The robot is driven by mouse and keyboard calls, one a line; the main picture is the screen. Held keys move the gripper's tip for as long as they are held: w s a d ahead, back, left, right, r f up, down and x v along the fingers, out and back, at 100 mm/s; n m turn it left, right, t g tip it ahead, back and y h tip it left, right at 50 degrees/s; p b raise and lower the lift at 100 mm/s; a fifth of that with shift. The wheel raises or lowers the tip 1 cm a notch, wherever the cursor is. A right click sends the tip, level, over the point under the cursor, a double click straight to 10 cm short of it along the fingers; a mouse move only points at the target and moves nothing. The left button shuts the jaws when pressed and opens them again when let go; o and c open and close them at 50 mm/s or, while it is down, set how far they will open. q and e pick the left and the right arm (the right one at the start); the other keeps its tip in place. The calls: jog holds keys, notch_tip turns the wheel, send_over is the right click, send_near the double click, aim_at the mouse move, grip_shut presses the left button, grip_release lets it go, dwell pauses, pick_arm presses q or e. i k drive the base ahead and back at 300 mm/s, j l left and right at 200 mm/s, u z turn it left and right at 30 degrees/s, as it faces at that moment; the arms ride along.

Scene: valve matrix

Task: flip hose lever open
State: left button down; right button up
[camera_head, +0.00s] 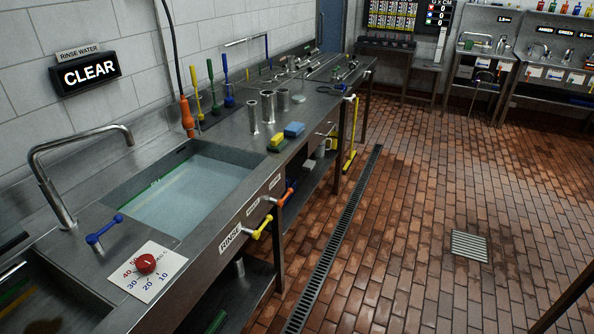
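Several levers sit along the front of the steel sink counter. A yellow lever (258,230) is beside the "RINSE" label (230,238). An orange lever (282,196) sticks out just beyond it, near two smaller labels (252,205) that I cannot read for certain. A blue lever (104,231) lies on the counter top by the faucet. An orange spray nozzle on a black hose (187,115) hangs behind the sink. Which lever serves the hose is not clear at this size. Neither of my grippers is in view.
The sink (185,190) holds pale water. A red knob on a numbered plate (146,264) sits at its near end. A "CLEAR" sign (86,72) is on the wall. The brick floor (420,200) right of the counter is open, with a long drain (330,250).

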aim_at(280, 203)
jog(key=i+l+u, duration=0.1)
jog(key=i+l, duration=0.4)
jog(key=l, duration=0.2)
jog(key=i+l+u, duration=0.15)
jog(key=i+l, duration=0.35)
jog(key=l, duration=0.25)
jog(key=i+l+u, duration=0.15)
jog(key=i+l, duration=0.3)
jog(key=l, duration=0.35)
jog(key=i+j+u, duration=0.05)
